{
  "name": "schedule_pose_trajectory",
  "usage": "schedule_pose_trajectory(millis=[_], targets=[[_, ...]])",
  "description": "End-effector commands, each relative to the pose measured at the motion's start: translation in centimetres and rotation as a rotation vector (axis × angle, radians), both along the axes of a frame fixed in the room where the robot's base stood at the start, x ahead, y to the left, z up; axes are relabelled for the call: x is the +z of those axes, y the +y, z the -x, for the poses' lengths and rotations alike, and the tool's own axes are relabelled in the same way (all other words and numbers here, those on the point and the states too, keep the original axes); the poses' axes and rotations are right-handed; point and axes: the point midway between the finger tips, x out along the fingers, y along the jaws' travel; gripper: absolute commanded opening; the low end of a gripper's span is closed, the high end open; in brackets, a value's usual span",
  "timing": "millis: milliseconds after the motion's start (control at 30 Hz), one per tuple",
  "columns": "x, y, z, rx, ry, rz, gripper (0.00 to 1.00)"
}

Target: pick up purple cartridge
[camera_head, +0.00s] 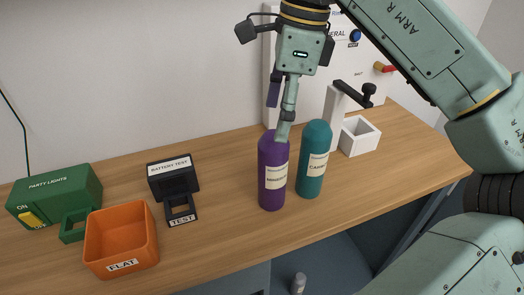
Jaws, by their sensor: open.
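The purple cartridge (266,152) stands upright on the wooden counter, with a pale label around its middle. My gripper (279,117) is above it, pointing down, with its jaws open. One finger overlaps the right side of the cartridge's top in the picture. I cannot tell whether it touches. The second finger is mostly hidden. The cartridge rests on the counter and is not held.
A teal cartridge (317,137) stands close on the right of the purple one. A white open box (360,138) and a dark-handled lever (354,94) are behind it. A black battery tester (174,181), orange bin (122,240) and green party-lights box (60,190) stand left. Counter (225,195) between is clear.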

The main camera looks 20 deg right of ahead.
Motion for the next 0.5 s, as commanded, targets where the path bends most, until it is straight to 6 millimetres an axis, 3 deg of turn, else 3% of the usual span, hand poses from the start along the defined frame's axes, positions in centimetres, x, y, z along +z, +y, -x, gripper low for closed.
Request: schedule_pose_trajectory(millis=[167, 400, 500], targets=[[-1.6, 0.2, -0.1, 0.002, -0.001, -0.001, 0.71], [-5.2, 0.7, -0.3, 0.000, -0.001, 0.000, 0.71], [-5.8, 0.8, -0.3, 0.000, -0.001, 0.000, 0.71]])
